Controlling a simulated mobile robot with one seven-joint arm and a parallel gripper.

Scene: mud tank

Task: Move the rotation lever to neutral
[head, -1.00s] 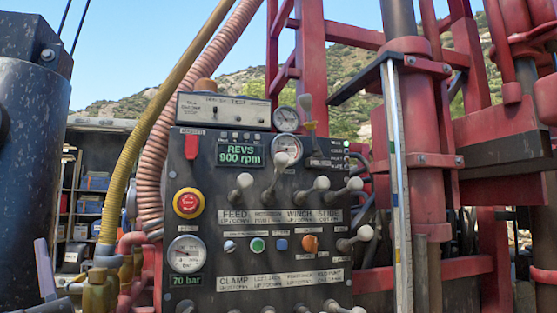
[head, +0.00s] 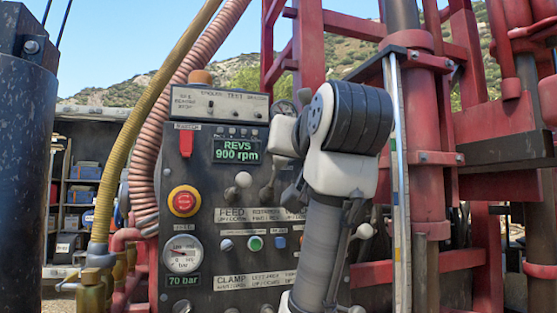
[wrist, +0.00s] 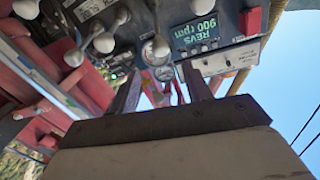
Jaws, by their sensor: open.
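The control panel (head: 205,225) stands in front of me with several white-knobbed levers. The rotation lever (head: 267,190) is the second from the left, beside the feed lever (head: 243,181). Its dark shaft leans upward, and its upper end is largely hidden by my arm in the head view. My gripper (wrist: 161,70) is open and empty in the wrist view, its two dark fingers apart. Several lever knobs, including one white knob (wrist: 104,42), lie left of the fingers there; I cannot tell for sure which is rotation. The fingertips are hidden in the head view.
A red emergency stop (head: 185,201) and a pressure gauge (head: 183,254) are on the panel's left. Hoses (head: 150,165) run along that side. Red drill framework (head: 435,150) stands close on the right. The REVS display (head: 237,150) reads 900 rpm.

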